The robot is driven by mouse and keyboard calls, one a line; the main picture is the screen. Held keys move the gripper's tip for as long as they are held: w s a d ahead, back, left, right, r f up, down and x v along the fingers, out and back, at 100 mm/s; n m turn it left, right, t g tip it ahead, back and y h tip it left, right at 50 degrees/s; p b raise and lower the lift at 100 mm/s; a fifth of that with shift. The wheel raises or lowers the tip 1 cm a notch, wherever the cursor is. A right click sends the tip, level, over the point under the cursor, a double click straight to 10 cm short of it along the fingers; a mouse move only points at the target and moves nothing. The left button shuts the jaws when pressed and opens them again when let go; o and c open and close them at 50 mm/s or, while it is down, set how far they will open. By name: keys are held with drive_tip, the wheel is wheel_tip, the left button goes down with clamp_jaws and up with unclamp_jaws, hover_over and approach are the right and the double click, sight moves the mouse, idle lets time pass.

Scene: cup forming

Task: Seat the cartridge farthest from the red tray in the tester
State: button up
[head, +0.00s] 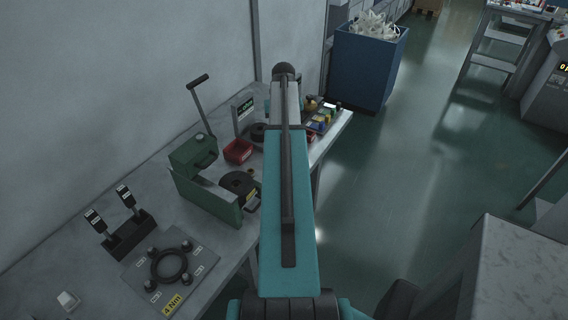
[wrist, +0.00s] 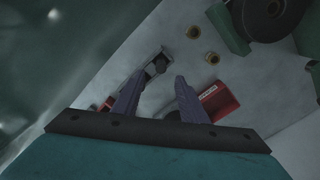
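The red tray (head: 238,151) sits on the bench left of my arm; it also shows in the wrist view (wrist: 219,101), just right of my right finger. My gripper (wrist: 152,92) is open, its two dark fingers apart above the bench with nothing between the tips. Two brass round pieces (wrist: 193,31) (wrist: 212,58) stand beyond the tray; I cannot tell whether they are the cartridges. In the head view my arm hides the gripper.
A green lever press (head: 194,151) stands left of the tray. A plate with a dark ring (head: 169,266) and a black stand with two labelled uprights (head: 127,237) are nearer. Small coloured items (head: 322,117) lie at the far end. A blue bin (head: 364,70) stands beyond.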

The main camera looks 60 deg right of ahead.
drive_tip(key=shift+f+b, duration=0.55)
drive_tip(key=shift+f, duration=0.8)
drive_tip(key=shift+f, duration=0.1)
drive_tip(key=shift+a+f+b, duration=0.2)
drive_tip(key=shift+f+b, duration=1.55)
drive_tip(key=shift+f, duration=0.75)
clamp_jaws()
